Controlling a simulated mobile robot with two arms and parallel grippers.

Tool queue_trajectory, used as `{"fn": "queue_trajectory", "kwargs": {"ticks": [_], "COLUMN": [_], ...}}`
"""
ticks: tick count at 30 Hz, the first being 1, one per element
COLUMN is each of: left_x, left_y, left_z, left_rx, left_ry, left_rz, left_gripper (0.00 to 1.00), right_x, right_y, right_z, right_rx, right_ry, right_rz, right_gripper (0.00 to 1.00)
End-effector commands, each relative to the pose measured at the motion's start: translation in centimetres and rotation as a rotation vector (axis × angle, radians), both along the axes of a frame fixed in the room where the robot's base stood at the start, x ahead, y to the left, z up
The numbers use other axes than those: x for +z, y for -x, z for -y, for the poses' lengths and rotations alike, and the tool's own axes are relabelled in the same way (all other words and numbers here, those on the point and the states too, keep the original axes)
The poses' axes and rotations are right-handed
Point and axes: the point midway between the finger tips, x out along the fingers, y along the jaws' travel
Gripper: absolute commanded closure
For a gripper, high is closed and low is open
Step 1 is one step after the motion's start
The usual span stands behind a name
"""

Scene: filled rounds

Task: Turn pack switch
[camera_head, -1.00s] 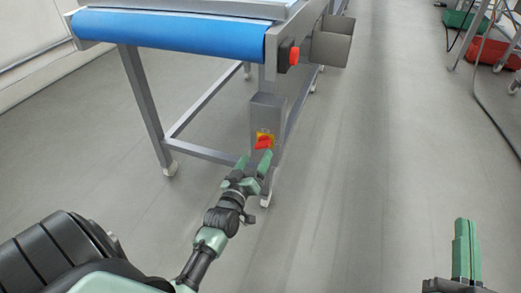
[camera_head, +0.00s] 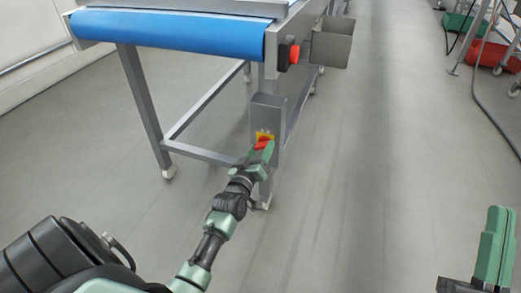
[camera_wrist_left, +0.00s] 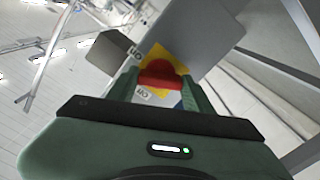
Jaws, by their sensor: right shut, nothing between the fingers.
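The pack switch is a red knob on a yellow plate (camera_head: 265,136), on a grey box (camera_head: 267,112) on the conveyor's leg. In the left wrist view the red knob (camera_wrist_left: 160,80) lies crosswise between my left gripper's fingers (camera_wrist_left: 160,92), one on each side. The fingers are spread about as wide as the knob; contact is hard to tell. In the head view my left gripper (camera_head: 258,157) is at the switch and partly covers the knob. My right gripper (camera_head: 494,245) is shut and empty at the lower right, far from the switch.
The conveyor with a blue belt (camera_head: 170,34) stands above the switch, with a red button (camera_head: 294,54) and a grey bin (camera_head: 331,43) at its side. Red (camera_head: 490,51) and green crates are at the far right. The floor between is clear.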

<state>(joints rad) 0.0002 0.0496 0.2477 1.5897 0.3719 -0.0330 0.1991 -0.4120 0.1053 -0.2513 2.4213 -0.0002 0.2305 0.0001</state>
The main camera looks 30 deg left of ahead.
Motion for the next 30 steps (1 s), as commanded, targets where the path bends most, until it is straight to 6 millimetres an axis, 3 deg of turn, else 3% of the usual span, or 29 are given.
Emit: {"fn": "queue_trajectory", "kwargs": {"ticks": [7, 13, 21, 30], "left_x": [0.0, 0.2, 0.3, 0.2], "left_y": [0.0, 0.0, 0.0, 0.0], "left_z": [0.0, 0.0, 0.0, 0.0], "left_rx": [0.001, -0.001, 0.0, -0.001], "left_ry": [-0.012, -0.074, -0.229, -0.4], "left_rz": [-0.003, -0.019, -0.057, -0.097], "left_gripper": [0.9, 0.9, 0.9, 0.9], "right_x": [-0.2, -2.9, -10.0, -17.5], "right_y": [-0.3, -2.0, -3.7, -1.9], "right_z": [0.0, -0.1, 0.5, 2.0], "right_rx": [-0.001, -0.011, -0.033, -0.055], "right_ry": [0.006, 0.054, 0.159, 0.254], "right_rz": [-0.02, -0.192, -0.576, -0.959], "right_gripper": [1.0, 1.0, 1.0, 1.0]}}
